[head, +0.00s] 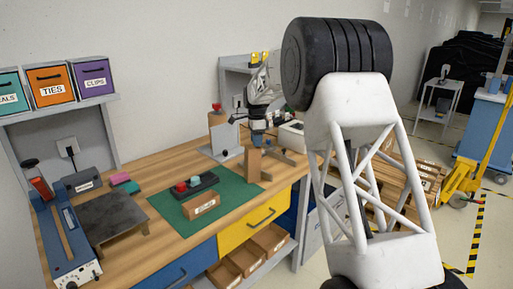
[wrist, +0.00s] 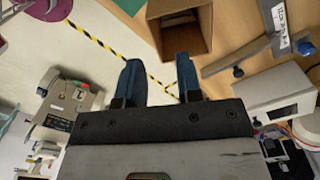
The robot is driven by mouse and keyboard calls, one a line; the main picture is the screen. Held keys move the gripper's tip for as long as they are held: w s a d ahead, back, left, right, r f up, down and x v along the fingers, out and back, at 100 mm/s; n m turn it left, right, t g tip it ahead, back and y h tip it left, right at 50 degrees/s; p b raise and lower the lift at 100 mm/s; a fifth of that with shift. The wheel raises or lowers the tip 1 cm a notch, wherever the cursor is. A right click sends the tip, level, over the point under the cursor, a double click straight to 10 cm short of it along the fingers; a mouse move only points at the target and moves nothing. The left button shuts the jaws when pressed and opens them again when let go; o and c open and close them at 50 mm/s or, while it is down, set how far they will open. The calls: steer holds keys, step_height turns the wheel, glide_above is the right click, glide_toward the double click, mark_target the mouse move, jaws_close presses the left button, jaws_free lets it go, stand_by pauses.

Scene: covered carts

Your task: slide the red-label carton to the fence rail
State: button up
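A tall brown carton (head: 253,165) stands at the right edge of the green mat. In the wrist view a brown carton (wrist: 180,28) shows its open, dark inside just beyond the fingertips. No red label shows on it in either view. My gripper (head: 257,140) is above and close to the carton in the head view. In the wrist view its two blue fingers (wrist: 157,65) are apart with nothing between them. Whether a finger touches the carton cannot be told. A grey rail (head: 279,157) lies right of the carton; the wrist view shows it (wrist: 240,57) with a white tag.
On the green mat (head: 232,203) are a labelled brown bin (head: 201,206) and a black tray (head: 207,184) with red and teal pieces. A white box (head: 291,136) stands behind the rail.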

steer(key=shift+r, duration=0.65)
steer(key=shift+s+a+f+n, duration=0.3)
steer(key=shift+a+n, duration=0.2)
glide_above(254, 170)
steer(key=shift+w+d+f, duration=0.1)
steer(key=shift+f, duration=1.85)
steer(key=shift+w+f, duration=0.1)
steer(key=shift+f, duration=1.85)
jaws_close()
